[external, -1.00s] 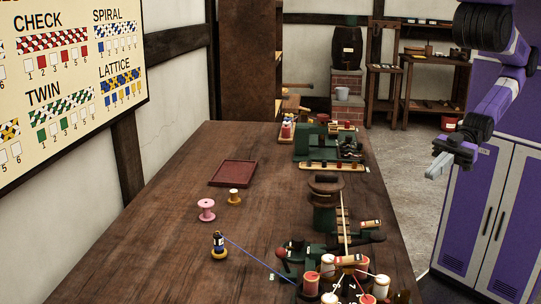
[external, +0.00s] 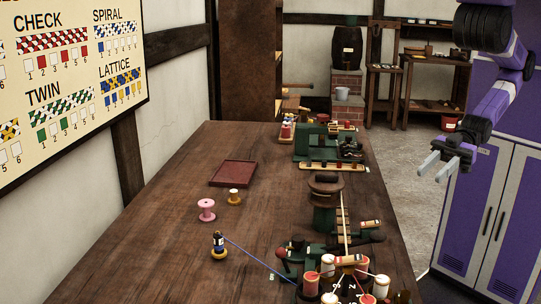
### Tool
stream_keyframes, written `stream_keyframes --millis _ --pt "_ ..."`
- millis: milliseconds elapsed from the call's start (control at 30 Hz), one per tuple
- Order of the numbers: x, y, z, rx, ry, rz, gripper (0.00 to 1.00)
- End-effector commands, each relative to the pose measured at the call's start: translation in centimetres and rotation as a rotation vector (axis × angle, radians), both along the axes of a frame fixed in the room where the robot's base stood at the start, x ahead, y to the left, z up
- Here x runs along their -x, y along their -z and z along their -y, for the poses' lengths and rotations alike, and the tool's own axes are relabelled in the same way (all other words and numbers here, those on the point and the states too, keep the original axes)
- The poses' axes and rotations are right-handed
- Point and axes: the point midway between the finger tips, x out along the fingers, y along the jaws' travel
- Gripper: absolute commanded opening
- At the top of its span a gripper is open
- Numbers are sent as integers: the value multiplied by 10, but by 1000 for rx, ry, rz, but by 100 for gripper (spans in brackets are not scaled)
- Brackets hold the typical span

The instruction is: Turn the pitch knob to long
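My gripper (external: 430,171) hangs in the air at the right, beyond the bench's right edge. Its two pale fingers are apart and nothing shows between them. The green rope machine (external: 323,218) stands on the near right of the bench, to the left of and below my gripper in the picture. It carries a round dark wooden head (external: 326,182), a red ball-ended lever (external: 282,253) and a ring of bobbins (external: 328,265) with strands. I cannot tell which part is the pitch knob, and no long mark is readable. My gripper touches nothing.
Another green device (external: 310,142) stands farther back. The bench's left middle is clear.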

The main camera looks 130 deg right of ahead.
Motion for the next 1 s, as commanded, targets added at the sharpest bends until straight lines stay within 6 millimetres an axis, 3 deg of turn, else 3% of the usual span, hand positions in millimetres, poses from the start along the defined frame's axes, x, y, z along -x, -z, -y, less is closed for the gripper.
stream_keyframes --millis 100,367,567,800,1000 --pt "-34 -13 5 28 -21 105 52" --pt "-125 -51 38 181 -27 347 52" --pt "-192 -78 75 307 35 449 52" --pt "-262 -120 136 402 199 506 52" --pt "-305 -156 201 408 398 503 52"
